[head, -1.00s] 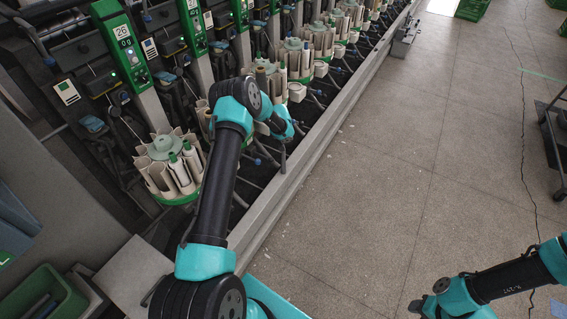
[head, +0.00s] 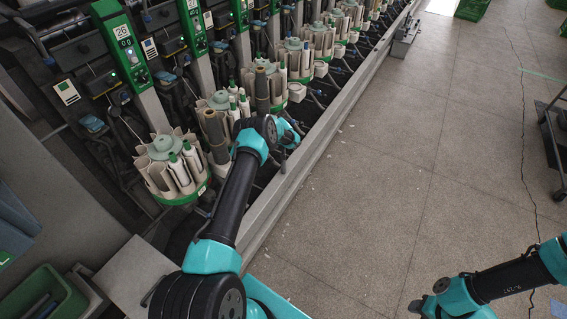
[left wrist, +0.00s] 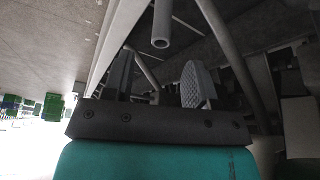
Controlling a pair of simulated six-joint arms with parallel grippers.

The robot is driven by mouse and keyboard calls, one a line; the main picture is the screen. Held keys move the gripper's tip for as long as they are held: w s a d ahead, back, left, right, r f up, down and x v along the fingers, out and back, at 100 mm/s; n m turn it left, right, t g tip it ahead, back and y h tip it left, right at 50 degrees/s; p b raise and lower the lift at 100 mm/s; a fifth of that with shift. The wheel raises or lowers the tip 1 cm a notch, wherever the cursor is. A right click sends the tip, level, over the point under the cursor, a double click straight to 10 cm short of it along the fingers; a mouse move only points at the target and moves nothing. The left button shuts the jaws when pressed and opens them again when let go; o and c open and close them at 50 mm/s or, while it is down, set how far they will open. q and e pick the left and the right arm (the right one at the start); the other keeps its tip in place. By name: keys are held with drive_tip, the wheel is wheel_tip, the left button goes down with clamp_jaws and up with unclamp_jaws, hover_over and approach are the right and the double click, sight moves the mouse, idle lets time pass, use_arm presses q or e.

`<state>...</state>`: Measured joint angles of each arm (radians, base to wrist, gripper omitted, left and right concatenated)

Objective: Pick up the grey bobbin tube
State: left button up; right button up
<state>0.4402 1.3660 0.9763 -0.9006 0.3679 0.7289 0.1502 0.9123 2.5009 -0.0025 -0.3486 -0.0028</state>
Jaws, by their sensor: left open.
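Two grey-brown tubes stand upright in the second round magazine (head: 220,100) in the head view. One grey tube (head: 216,137) is at its near left side and another (head: 262,90) at its right, just beyond my left wrist. My left gripper (left wrist: 158,60) is open and empty in the left wrist view. A hollow grey tube end (left wrist: 161,28) shows ahead of its fingers, apart from them; I cannot tell whether it is one of these tubes. In the head view the left fingertips are hidden by the wrist. My right arm (head: 447,301) is low at the right, its fingers not clear.
The nearest magazine (head: 197,190), holding white tubes with green tops, stands left of my left arm. More magazines line the machine. A long grey rail (head: 300,165) runs along its front. A green bin (head: 68,300) is at bottom left.

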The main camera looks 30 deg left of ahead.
use_arm(q)
drive_tip(key=shift+w+f, duration=0.1)
drive_tip(key=shift+f, duration=0.25)
drive_tip(key=shift+s+x, duration=0.2)
drive_tip(key=shift+x, duration=2.25)
drive_tip(key=shift+f, duration=0.1)
clamp_jaws()
